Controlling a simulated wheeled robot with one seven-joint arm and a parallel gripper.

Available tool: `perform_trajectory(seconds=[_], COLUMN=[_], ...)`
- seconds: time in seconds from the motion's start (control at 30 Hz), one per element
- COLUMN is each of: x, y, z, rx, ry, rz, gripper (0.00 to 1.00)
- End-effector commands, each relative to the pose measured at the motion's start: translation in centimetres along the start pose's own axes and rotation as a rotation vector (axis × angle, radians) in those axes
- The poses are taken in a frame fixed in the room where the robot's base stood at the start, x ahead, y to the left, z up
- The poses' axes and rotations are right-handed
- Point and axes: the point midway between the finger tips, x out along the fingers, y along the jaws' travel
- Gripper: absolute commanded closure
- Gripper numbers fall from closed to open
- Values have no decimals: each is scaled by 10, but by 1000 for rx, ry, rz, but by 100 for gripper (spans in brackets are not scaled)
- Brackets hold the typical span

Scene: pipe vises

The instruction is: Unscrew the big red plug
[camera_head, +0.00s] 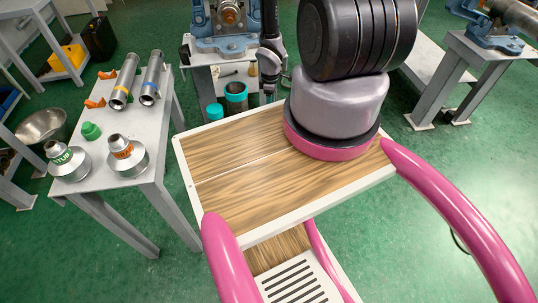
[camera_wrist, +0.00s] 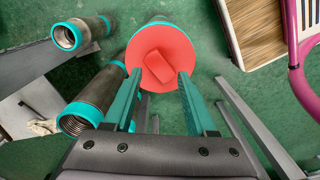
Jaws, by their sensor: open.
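The big red plug (camera_wrist: 150,43) is a round disc with a raised, tilted block-shaped grip (camera_wrist: 172,66) on its face. It sits on the end of a teal-collared pipe (camera_wrist: 157,20) in the wrist view. My gripper (camera_wrist: 160,74) is open, with its teal fingers pointing at the plug. In the picture its fingertips flank the lower part of the disc and the grip, and nothing is clamped. I cannot tell whether the fingertips touch the disc. I cannot make out the plug in the head view.
Two other teal-collared pipes stand nearby, open-ended (camera_wrist: 68,37) and (camera_wrist: 80,123). The wood-topped pink-framed base is mine. A grey table (camera_head: 125,130) at left holds metal tubes (camera_head: 125,82), funnel-shaped fittings (camera_head: 127,155) and a green cap (camera_head: 91,131). Blue vises (camera_head: 220,45) stand behind.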

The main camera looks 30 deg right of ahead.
Motion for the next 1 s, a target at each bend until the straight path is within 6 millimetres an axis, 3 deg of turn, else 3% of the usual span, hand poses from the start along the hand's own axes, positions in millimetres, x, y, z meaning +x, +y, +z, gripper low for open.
perform_trajectory(seconds=[0.13, 0.37, 0.8, 1.0], x=[0, 0, 0, 0], y=[0, 0, 0, 0], z=[0, 0, 0, 0], rx=[330, 553, 1597, 1786], ry=[1, 1, 0, 0], rz=[0, 0, 0, 0], gripper=[43, 43, 43, 43])
